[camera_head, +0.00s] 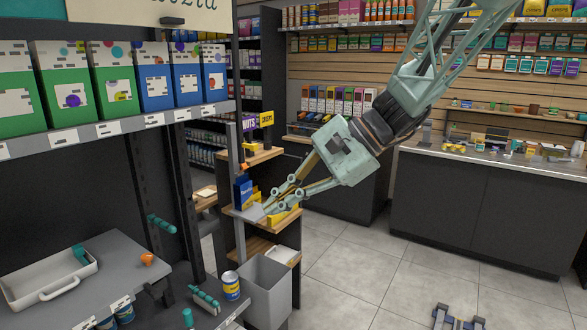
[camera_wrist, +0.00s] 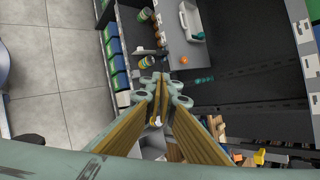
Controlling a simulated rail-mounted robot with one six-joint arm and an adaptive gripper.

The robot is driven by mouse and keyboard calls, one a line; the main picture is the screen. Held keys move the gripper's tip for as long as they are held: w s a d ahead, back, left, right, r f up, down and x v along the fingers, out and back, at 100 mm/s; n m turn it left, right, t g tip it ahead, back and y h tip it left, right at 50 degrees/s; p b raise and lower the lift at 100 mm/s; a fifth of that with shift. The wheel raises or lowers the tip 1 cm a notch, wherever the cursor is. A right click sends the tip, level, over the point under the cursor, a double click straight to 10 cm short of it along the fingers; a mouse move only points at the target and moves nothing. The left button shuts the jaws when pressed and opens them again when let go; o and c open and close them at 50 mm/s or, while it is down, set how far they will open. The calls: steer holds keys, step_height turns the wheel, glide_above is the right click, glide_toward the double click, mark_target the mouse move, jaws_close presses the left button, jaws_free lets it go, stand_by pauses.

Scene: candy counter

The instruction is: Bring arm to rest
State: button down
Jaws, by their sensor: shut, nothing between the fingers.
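My arm reaches down from the upper right in the head view, pale green with a dark wrist joint. My gripper (camera_head: 264,211) points down and left, in front of a small wooden shelf stand (camera_head: 262,246). Its fingers are shut and I see nothing held between them. In the wrist view the fingertips of my gripper (camera_wrist: 160,78) come together at the middle of the picture. The gripper partly hides the yellow and blue packs on the stand.
Candy boxes (camera_head: 110,83) line the left shelf. Below are a white tray (camera_head: 48,280), an orange item (camera_head: 147,259) and a can (camera_head: 231,286). A grey bin (camera_head: 265,289) stands under the gripper. A dark counter (camera_head: 485,212) is at right. The tiled floor (camera_head: 350,270) between is mostly clear.

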steer(key=s+d+n+t+h, duration=0.1)
steer(key=s+d+n+h, duration=0.2)
steer(key=s+d, duration=0.5)
steer(key=s+d+n+t+h, duration=0.1)
steer(key=s+d+n+h, duration=0.2)
steer(key=s+d, duration=0.5)
steer(key=s+d+n+t+h, duration=0.1)
steer(key=s+d+n+h, duration=0.2)
steer(key=s+d, duration=0.6)
steer(key=s, duration=1.1)
steer(key=shift+f+h, duration=0.25)
steer(key=shift+h, duration=0.15)
